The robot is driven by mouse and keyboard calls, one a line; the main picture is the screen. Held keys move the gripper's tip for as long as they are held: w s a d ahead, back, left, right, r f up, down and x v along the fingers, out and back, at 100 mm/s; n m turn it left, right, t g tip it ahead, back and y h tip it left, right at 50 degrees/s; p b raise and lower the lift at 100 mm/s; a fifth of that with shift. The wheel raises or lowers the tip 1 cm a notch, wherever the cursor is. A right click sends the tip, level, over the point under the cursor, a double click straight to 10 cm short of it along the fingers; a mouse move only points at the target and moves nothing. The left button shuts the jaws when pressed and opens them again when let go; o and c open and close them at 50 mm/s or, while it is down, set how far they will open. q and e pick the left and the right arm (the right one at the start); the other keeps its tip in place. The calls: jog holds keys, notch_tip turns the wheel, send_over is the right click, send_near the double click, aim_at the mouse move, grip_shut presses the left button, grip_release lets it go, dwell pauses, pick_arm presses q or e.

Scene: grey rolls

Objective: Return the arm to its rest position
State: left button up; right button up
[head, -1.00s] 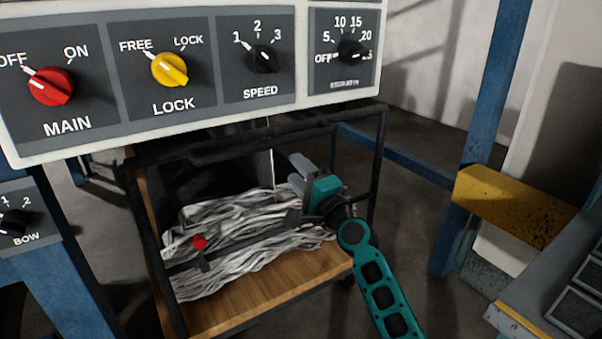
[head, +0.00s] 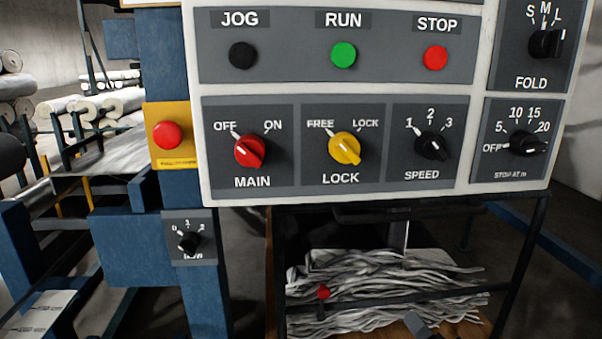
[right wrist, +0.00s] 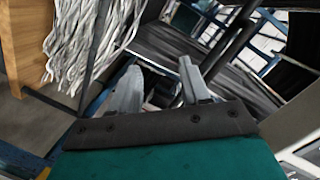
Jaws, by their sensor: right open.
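My right gripper (right wrist: 160,88) shows in the right wrist view with its two grey fingers apart and nothing between them. In the head view only a grey tip of the right gripper (head: 421,326) shows at the bottom edge, in front of the cart with grey strands. The rest of the right arm is out of the picture there. My left gripper is in neither view.
A control panel (head: 480,92) with buttons and knobs fills the upper middle. Below it a black-framed cart (head: 515,270) holds grey strands (head: 380,270), also in the right wrist view (right wrist: 85,40). A blue post (head: 160,60) carries a red button (head: 167,135). Grey rolls (head: 95,108) lie at far left.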

pick_arm(q)
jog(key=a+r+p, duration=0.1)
jog(key=p, duration=0.1)
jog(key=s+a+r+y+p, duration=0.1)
jog(key=p, duration=0.1)
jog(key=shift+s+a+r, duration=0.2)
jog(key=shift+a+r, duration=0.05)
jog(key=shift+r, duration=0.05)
pick_arm(e)
jog(key=s+a+f+n+g, duration=0.2)
jog(key=s+a+f+n, duration=0.1)
jog(key=s, duration=0.6)
jog(key=s+a+f+n+g, duration=0.3)
jog(key=s+f+n, duration=0.2)
jog(key=s+n, duration=0.3)
jog(key=shift+s, duration=1.2)
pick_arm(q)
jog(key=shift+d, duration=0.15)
pick_arm(e)
jog(key=shift+f, duration=0.1)
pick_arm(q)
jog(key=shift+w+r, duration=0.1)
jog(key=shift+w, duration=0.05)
pick_arm(e)
jog(key=shift+c, duration=0.3)
